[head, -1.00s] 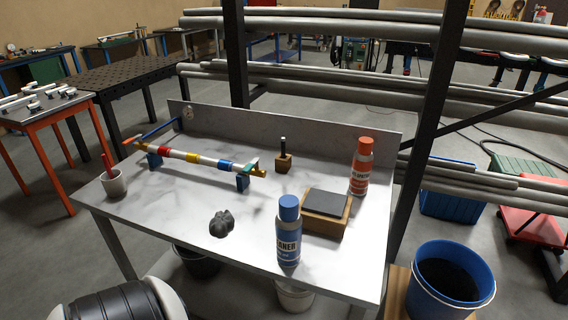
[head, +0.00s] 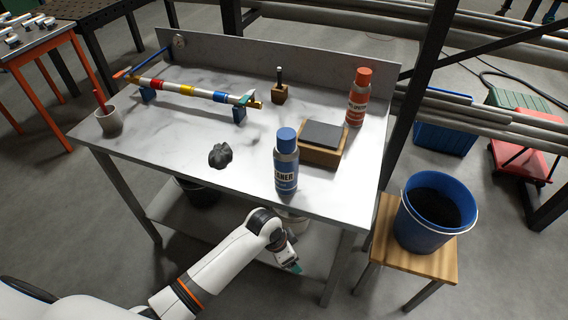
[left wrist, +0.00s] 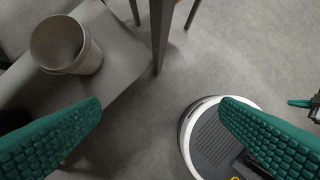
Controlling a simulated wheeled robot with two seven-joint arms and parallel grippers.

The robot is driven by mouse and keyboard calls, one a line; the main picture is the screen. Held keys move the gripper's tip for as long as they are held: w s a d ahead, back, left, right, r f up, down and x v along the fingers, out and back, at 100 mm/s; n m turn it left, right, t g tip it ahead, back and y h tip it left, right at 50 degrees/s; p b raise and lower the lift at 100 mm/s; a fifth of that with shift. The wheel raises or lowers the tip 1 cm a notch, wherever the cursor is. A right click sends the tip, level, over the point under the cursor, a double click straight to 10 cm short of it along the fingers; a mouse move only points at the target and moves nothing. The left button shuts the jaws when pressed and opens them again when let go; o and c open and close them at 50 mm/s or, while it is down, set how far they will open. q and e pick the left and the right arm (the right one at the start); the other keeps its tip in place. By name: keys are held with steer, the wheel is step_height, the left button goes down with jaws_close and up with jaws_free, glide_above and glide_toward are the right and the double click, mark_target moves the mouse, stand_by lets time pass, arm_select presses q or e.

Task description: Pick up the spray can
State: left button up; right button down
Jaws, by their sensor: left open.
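Two cans stand upright on the grey-white workbench (head: 170,140). A blue-capped can marked "...ANER" (head: 286,162) stands at the front edge. An orange-red can (head: 357,97) stands at the back right. My left gripper (head: 293,266) is low in front of the bench, below its top, apart from both cans. The left wrist view shows its teal fingers (left wrist: 160,135) wide apart with nothing between them. At that view's right edge is a teal finger, apparently of my right gripper (left wrist: 302,103), mostly cut off. Neither can shows there.
A wooden block with a dark top (head: 322,143) sits right of the blue-capped can. A dark lump (head: 220,155), a striped bar on supports (head: 190,90) and a cup (head: 109,121) are further left. A blue bucket (head: 408,226) stands on a stool at right.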

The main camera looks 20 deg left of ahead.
arm_select(q)
step_height(320, 180, up, 10)
steer(key=w+d+r+m, duration=0.1)
steer(key=w+d+m, duration=0.1)
steer(key=d+m, duration=0.1)
step_height(320, 180, up, 25)
steer(key=m+g+y, duration=0.2)
steer(key=m+y, duration=0.1)
steer(key=m, duration=0.6)
glide_above(286, 131)
steer(key=shift+s+d+r+p, duration=0.15)
steer(key=shift+d+p, duration=0.1)
steer(key=shift+p, duration=0.2)
steer(key=shift+a+r, duration=0.2)
steer(key=shift+r, duration=0.05)
step_height(286, 131, down, 6)
steer(key=shift+r+p, duration=0.1)
steer(key=shift+p, duration=1)
steer(key=f, duration=0.1)
steer(key=f+p, duration=0.1)
steer(key=f, duration=0.1)
steer(key=f+p, duration=0.1)
steer(key=f, duration=0.1)
steer(key=shift+s, duration=0.25)
steer(key=shift+d+f, duration=0.1)
steer(key=shift+f, duration=0.3)
steer(key=shift+w+r, duration=0.1)
jaws_close()
